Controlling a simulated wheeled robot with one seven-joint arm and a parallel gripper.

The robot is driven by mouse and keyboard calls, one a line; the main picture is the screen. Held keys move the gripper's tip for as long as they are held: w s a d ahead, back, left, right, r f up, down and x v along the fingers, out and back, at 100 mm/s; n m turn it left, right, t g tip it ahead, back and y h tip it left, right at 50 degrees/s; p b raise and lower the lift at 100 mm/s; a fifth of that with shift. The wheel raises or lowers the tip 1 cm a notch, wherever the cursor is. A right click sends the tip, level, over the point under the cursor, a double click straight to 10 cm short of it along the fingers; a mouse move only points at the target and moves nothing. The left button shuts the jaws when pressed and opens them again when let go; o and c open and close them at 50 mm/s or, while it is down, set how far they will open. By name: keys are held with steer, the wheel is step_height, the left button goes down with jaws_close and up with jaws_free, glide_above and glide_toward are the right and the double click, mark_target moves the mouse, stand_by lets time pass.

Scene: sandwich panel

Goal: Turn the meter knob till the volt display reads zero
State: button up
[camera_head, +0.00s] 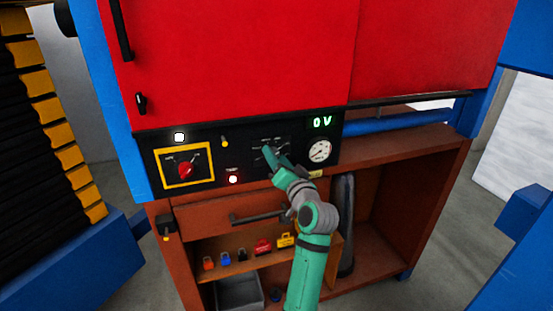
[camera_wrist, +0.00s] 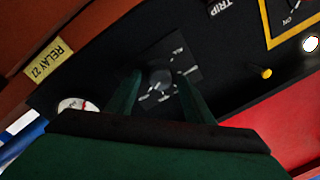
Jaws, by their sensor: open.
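The volt display (camera_head: 321,122) at the panel's upper right shows "0 V" in green digits. The meter knob (camera_wrist: 161,77) is a small dark round knob on a square plate with white marks in the wrist view. In the head view my gripper (camera_head: 268,154) covers the knob, and part of its plate (camera_head: 268,141) shows above. My gripper, also in the wrist view (camera_wrist: 158,82), is open, with one green finger on each side of the knob. I cannot tell whether either finger touches it.
A round white gauge (camera_head: 320,151) sits right of the knob. A drawer handle (camera_head: 257,217) sticks out below. Red doors (camera_head: 235,60) are above.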

steer(key=v, duration=1.1)
steer(key=s+f+h, duration=0.2)
steer(key=s+f, duration=0.4)
steer(key=f, duration=0.3)
steer(key=s+f+m+g+h, duration=0.15)
steer(key=s+f, duration=0.35)
steer(key=f, duration=0.5)
steer(key=s+f+t+h, duration=0.1)
steer(key=s+f+h, duration=0.1)
steer(key=s+f, duration=0.55)
steer(key=s+a+f+n+g+h, duration=0.1)
steer(key=s+f, duration=0.3)
steer(key=s, duration=0.3)
steer(key=s+f+n+h, duration=0.1)
steer(key=s+f, duration=0.3)
steer(key=s, duration=0.3)
steer(key=s+a+r+n, duration=0.1)
steer(key=s, duration=0.8)
steer(key=s+a+r+n, duration=0.2)
steer(key=s, duration=0.7)
steer(key=shift+r+y, duration=0.3)
steer(key=shift+y, duration=0.15)
steer(key=shift+a+g, duration=0.15)
steer(key=shift+g, duration=0.1)
